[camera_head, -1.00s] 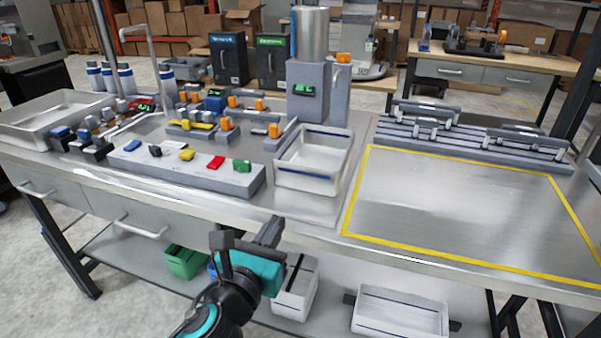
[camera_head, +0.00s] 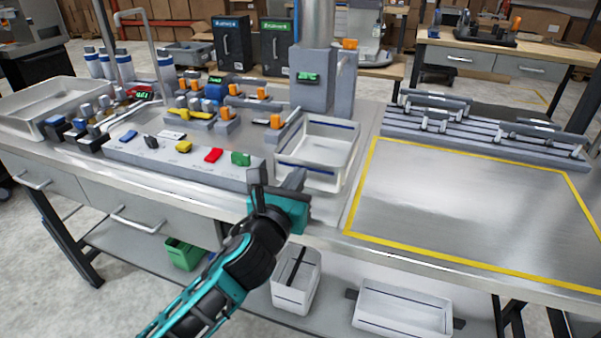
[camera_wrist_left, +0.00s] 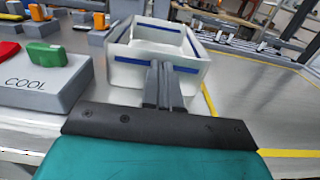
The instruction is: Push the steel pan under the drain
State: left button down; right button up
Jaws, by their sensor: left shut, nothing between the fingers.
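The pan (camera_head: 345,165) is a pale, rectangular, open-topped metal container with blue bands. It sits upright on the steel bench in front of the grey dispenser tower (camera_head: 315,88). It looks empty. In the left wrist view the pan (camera_wrist_left: 125,75) is straight ahead. My left gripper (camera_head: 296,180) is at the pan's near side, its fingers pointing at the near wall. In the wrist view the closed fingers (camera_wrist_left: 163,88) overlap that wall; I cannot tell whether they touch it. No drain opening can be made out. My right gripper is out of view.
A control block (camera_head: 190,160) with coloured switches, one marked COOL in the wrist view, lies left of the pan. A yellow-outlined clear area (camera_head: 470,210) lies right. A larger metal basin (camera_head: 60,92) stands far left. Grey racks (camera_head: 480,135) stand behind the clear area.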

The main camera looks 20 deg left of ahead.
pick_arm(q)
jog(key=shift+w, duration=1.1)
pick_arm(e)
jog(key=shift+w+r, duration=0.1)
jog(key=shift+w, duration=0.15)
pick_arm(q)
jog(key=w+p, duration=0.1)
jog(key=w, duration=0.9)
jog(key=shift+w+d, duration=0.1)
jog(key=shift+d, duration=0.1)
jog(key=shift+w+f, duration=0.1)
jog(key=shift+w, duration=0.2)
jog(key=shift+s, duration=0.15)
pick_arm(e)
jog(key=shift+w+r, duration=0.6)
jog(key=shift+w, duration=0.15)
pick_arm(q)
jog(key=shift+s, duration=0.1)
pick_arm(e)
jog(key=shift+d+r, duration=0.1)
